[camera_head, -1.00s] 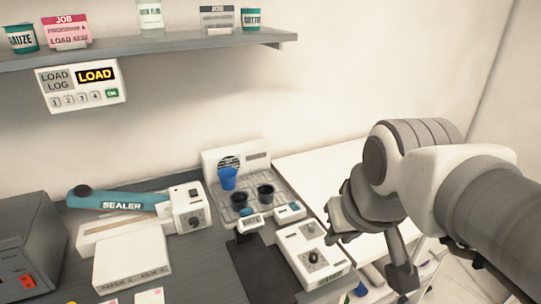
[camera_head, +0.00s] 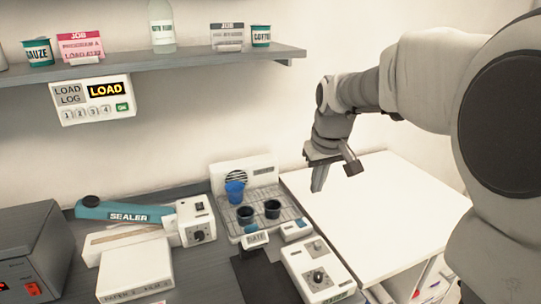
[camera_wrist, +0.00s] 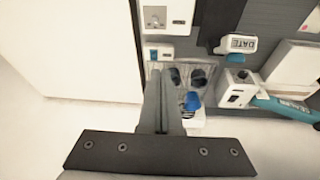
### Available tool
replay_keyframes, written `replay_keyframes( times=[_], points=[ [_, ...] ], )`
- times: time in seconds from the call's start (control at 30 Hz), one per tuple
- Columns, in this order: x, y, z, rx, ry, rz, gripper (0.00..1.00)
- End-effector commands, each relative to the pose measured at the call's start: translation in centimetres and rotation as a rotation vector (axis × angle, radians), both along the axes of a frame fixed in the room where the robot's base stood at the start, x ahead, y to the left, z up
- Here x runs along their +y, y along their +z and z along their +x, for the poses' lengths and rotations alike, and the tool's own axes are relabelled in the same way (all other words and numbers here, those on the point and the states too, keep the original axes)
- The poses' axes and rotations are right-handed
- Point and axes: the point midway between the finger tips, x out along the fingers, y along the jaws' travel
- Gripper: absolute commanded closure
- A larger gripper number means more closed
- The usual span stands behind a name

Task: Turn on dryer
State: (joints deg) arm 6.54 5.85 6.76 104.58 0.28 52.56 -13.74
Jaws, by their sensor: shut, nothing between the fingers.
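The dryer looks to be the white unit with a round vent (camera_head: 262,170) and a wire rack in front, at the back of the counter. A blue cup (camera_head: 235,191) and two dark cups (camera_head: 272,209) sit on the rack. A white box with a knob (camera_head: 317,277) stands in front of the rack, and it also shows in the wrist view (camera_wrist: 155,17). I cannot tell whether this box belongs to the dryer. My gripper (camera_head: 317,186) is shut and empty, pointing down above and right of the rack. Its fingers hide part of the rack in the wrist view (camera_wrist: 163,80).
A white worktop (camera_head: 385,215) to the right is bare. A teal sealer (camera_head: 125,214) and white boxes (camera_head: 135,275) lie left of the rack. A shelf (camera_head: 160,64) with a load log panel (camera_head: 92,99) under it is on the wall. A grey machine (camera_head: 30,245) stands far left.

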Motion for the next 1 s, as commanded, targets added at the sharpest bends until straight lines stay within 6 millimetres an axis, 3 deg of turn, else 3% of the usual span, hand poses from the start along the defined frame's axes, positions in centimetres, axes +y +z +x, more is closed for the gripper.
replay_keyframes(
  times=[0.3,0.5,1.0],
  points=[
    [-0.3,-3.8,6.0,0.047,0.052,0.02,1.0],
    [-0.5,-5.8,8.3,0.064,0.072,0.031,1.0],
    [-0.6,-6.7,9.2,0.07,0.081,0.037,1.0]
  ],
)
